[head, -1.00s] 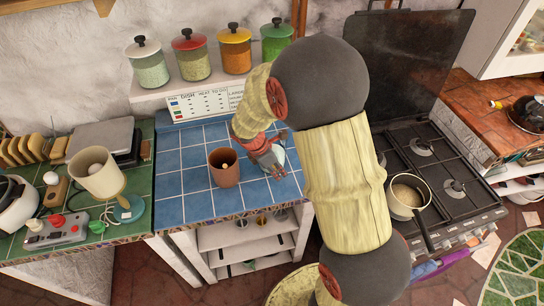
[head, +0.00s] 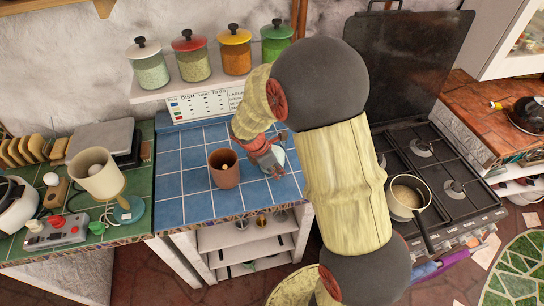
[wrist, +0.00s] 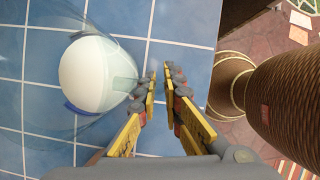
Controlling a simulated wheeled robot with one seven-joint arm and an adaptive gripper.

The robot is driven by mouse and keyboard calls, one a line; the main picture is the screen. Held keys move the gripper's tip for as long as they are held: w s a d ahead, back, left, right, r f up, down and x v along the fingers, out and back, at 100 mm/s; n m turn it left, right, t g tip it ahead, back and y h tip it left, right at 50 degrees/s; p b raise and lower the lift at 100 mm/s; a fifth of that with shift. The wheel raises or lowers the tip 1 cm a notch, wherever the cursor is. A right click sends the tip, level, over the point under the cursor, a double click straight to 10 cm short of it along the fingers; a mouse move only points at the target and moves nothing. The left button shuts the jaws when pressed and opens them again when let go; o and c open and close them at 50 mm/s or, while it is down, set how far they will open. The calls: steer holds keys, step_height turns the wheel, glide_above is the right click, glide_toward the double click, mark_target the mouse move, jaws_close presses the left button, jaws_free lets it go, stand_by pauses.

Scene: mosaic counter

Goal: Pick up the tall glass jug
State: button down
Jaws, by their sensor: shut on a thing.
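The tall glass jug (wrist: 122,62) is clear and faint in the wrist view, on the left, with a rounded white shape (wrist: 88,75) seen in or through it. In the head view the jug (head: 292,160) is mostly hidden behind my gripper (head: 272,168) on the blue tiled counter. In the wrist view my gripper (wrist: 160,75) has its yellow-sided fingers nearly together at the jug's right side. It is shut on a thin part of the jug, too transparent to make out clearly. I cannot tell whether the jug is off the tiles.
A brown cup (head: 224,170) stands just left of my gripper. Lidded jars (head: 191,62) line the shelf behind. A stove with a saucepan (head: 406,196) is on the right. Blue tiles (head: 178,205) left of the cup are clear.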

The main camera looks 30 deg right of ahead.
steer(key=shift+w+r, duration=0.1)
steer(key=shift+r, duration=0.05)
stand_by(0.4)
steer(key=shift+r, duration=0.25)
step_height(320, 180, up, 2)
steer(key=shift+r+p, duration=0.25)
steer(key=shift+p, duration=0.35)
steer(key=s+a+r+p, duration=0.2)
steer(key=s+a+r, duration=0.5)
steer(key=s+r, duration=0.3)
steer(key=shift+s+p, duration=0.4)
steer(key=shift+s, duration=0.65)
steer(key=c, duration=2.5)
jaws_free()
jaws_close()
steer(key=shift+f, duration=0.1)
